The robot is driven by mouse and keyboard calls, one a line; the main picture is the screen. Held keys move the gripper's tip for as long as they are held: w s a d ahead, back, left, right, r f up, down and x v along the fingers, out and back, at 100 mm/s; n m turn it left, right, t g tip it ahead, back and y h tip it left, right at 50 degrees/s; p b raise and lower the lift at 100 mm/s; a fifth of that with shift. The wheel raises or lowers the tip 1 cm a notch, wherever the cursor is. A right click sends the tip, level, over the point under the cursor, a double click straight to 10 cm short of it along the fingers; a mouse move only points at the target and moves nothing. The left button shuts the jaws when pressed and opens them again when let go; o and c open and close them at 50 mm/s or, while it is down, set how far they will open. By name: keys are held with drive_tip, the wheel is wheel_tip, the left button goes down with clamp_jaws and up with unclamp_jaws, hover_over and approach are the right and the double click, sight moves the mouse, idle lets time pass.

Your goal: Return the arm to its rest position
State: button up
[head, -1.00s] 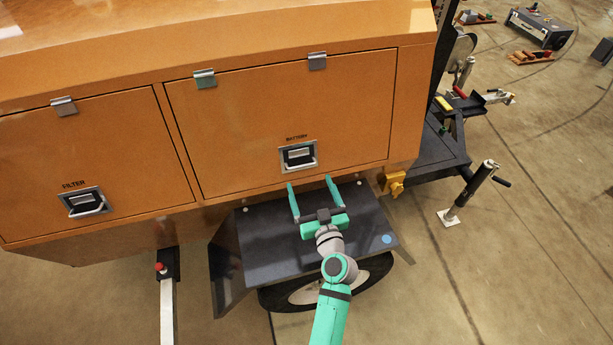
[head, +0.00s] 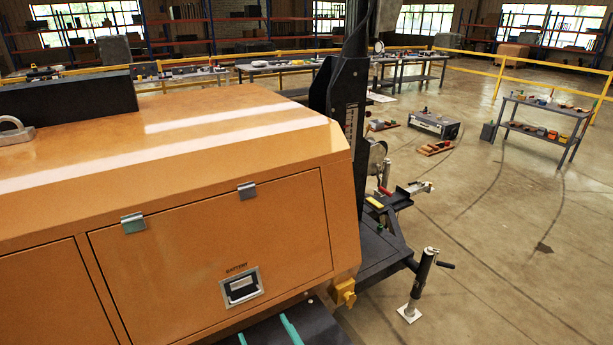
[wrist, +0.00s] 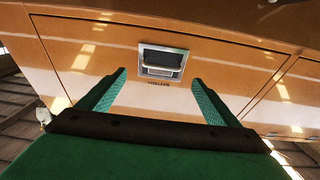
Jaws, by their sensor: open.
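My gripper (wrist: 153,100) is open and empty in the wrist view, its two green fingers apart. The battery door's latch handle (wrist: 161,62) lies beyond the fingertips, between them in that picture. In the head view only the teal finger tips show at the bottom edge, below the battery door (head: 215,255) and its latch (head: 241,287); the rest of the arm is out of frame. The battery door is shut on the orange light tower housing (head: 100,190).
The black fender (head: 270,330) lies under the fingers. A trailer hitch and a jack stand (head: 423,280) are to the right of the housing. Open concrete floor (head: 500,230) lies further right, with a work table (head: 545,122) and a grey case (head: 435,124).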

drive_tip(key=s+d+f+m+h, duration=0.1)
drive_tip(key=s+d+f, duration=0.1)
drive_tip(key=s, duration=0.1)
drive_tip(key=s+d+f+m+h, duration=0.1)
drive_tip(key=s+d+f, duration=0.1)
drive_tip(key=s, duration=0.1)
drive_tip(key=s+d+f+h, duration=0.1)
drive_tip(key=s+d+f, duration=0.1)
drive_tip(key=f, duration=0.1)
drive_tip(key=shift+s+d+m+h, duration=0.25)
drive_tip(key=shift+s+m+h, duration=0.15)
drive_tip(key=s+d+f+m+h, duration=0.25)
drive_tip(key=s+d, duration=0.35)
drive_tip(key=s, duration=0.5)
drive_tip(key=s+r+h, duration=0.1)
drive_tip(key=s+r, duration=0.3)
drive_tip(key=s, duration=0.4)
drive_tip(key=s+d+r+m+h, duration=0.1)
drive_tip(key=s+r+h, duration=0.1)
drive_tip(key=s+r, duration=0.3)
drive_tip(key=f+v, duration=0.1)
drive_tip(key=v, duration=0.3)
drive_tip(key=shift+s, duration=0.35)
